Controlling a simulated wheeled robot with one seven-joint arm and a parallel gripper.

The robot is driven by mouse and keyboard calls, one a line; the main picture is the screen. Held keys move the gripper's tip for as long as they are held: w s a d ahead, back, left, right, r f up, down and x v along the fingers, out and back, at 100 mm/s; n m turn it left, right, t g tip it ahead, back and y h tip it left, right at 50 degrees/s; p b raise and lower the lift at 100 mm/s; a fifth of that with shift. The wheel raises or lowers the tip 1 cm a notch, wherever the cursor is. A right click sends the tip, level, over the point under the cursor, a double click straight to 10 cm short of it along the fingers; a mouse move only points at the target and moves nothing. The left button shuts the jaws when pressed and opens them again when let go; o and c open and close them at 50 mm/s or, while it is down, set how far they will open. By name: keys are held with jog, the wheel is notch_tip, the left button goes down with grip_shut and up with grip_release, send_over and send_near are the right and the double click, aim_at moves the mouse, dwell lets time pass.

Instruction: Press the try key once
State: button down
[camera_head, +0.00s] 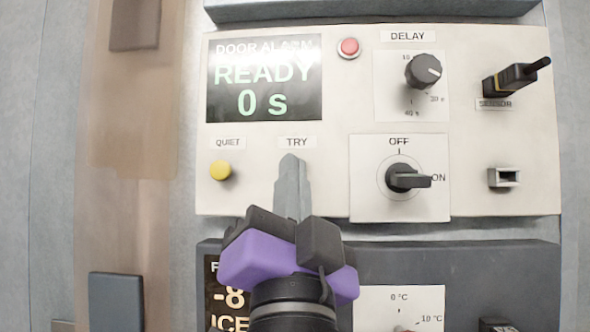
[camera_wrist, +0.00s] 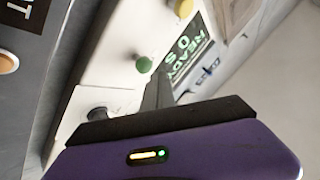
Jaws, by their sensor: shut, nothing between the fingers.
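The door alarm panel (camera_head: 335,170) is a pale box with the label TRY (camera_head: 297,142). In the head view my gripper (camera_head: 291,162) is shut and empty, its tips just below that label, and the key under it is hidden. In the wrist view a green round key (camera_wrist: 144,64) shows between the yellow key and a dark knob, where the try key sits. My gripper tips (camera_wrist: 160,82) appear beside the green key; I cannot tell whether they touch it. The display (camera_head: 264,78) reads READY, 0 s.
The yellow QUIET key (camera_head: 221,170) is left of my gripper. The OFF/ON knob (camera_head: 406,178) is to the right and points to ON. Above are a red lamp (camera_head: 348,48) and the DELAY knob (camera_head: 424,70). A sensor plug (camera_head: 513,77) sticks out upper right. A dark panel (camera_head: 455,262) lies below.

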jog(key=shift+w, duration=0.15)
dwell(0.7)
jog(key=shift+w, duration=0.3)
jog(key=shift+w, duration=0.5)
dwell(0.7)
jog(key=shift+b, duration=0.3)
jog(key=shift+s+b, duration=0.35)
jog(key=shift+s, duration=0.6)
jog(key=s+b, duration=0.1)
jog(key=s, duration=0.4)
dwell(0.8)
